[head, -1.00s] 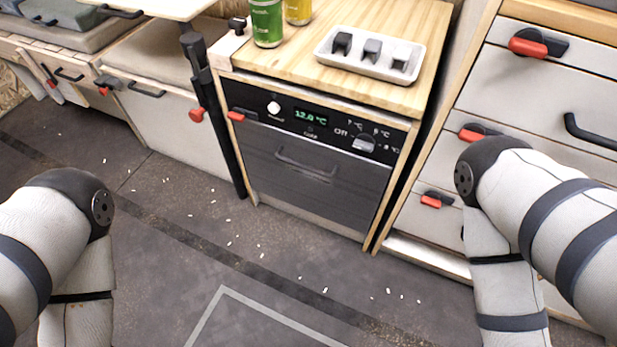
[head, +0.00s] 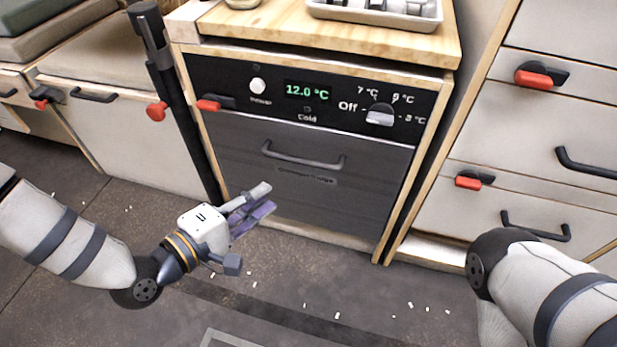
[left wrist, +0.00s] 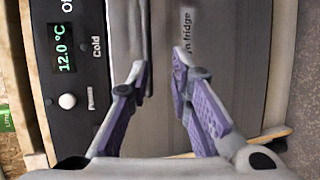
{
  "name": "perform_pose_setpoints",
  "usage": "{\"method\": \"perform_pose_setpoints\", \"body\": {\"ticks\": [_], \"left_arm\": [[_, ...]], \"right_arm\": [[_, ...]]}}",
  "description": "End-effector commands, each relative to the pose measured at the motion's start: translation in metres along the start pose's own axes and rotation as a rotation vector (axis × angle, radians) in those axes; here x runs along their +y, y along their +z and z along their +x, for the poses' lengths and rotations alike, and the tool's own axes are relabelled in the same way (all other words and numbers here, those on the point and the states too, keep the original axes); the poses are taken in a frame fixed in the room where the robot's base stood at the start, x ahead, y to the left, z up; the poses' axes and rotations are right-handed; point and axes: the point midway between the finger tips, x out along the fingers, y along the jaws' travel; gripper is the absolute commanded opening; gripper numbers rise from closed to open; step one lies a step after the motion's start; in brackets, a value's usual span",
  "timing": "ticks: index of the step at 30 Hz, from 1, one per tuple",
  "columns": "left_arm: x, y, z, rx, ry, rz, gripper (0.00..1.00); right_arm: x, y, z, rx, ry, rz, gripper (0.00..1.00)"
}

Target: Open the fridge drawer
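The fridge drawer (head: 360,196) has a dark grey front and is closed flush under a black control panel (head: 245,80). Its dark bar handle (head: 303,163) runs across the upper part of the front. My left gripper (head: 267,197) is in front of the drawer, below and left of the handle in the head view. In the left wrist view my left gripper (left wrist: 160,64) has its purple-padded fingers apart, with nothing held. The drawer front (left wrist: 225,60) fills the view behind them, and the handle appears near the left finger. My right gripper is out of view.
A red latch (head: 209,105) sits at the panel's left end. A black post (head: 180,110) stands left of the fridge. Drawers with red latches (head: 468,182) and handles are at the right. Small white bits litter the floor, which is otherwise open before the fridge.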

Motion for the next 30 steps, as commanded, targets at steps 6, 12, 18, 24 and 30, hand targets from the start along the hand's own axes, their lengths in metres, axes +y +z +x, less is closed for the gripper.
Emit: {"method": "perform_pose_setpoints", "body": {"ticks": [6, 12, 18, 24, 30], "left_arm": [[0.014, -0.007, 0.033, -0.003, 0.058, -0.012, 0.2], [0.014, -0.007, 0.085, -0.002, 0.053, -0.012, 0.2], [0.017, -0.007, 0.118, -0.001, 0.051, -0.012, 0.2], [0.02, -0.007, 0.126, -0.001, 0.051, -0.013, 0.2], [0.02, -0.007, 0.126, -0.001, 0.05, -0.012, 0.08]], "right_arm": [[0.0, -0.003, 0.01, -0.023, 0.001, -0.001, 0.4], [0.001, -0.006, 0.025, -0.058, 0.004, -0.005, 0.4], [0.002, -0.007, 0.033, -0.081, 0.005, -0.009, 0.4], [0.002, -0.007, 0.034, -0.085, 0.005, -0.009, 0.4], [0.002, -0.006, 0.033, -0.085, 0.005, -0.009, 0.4]]}}
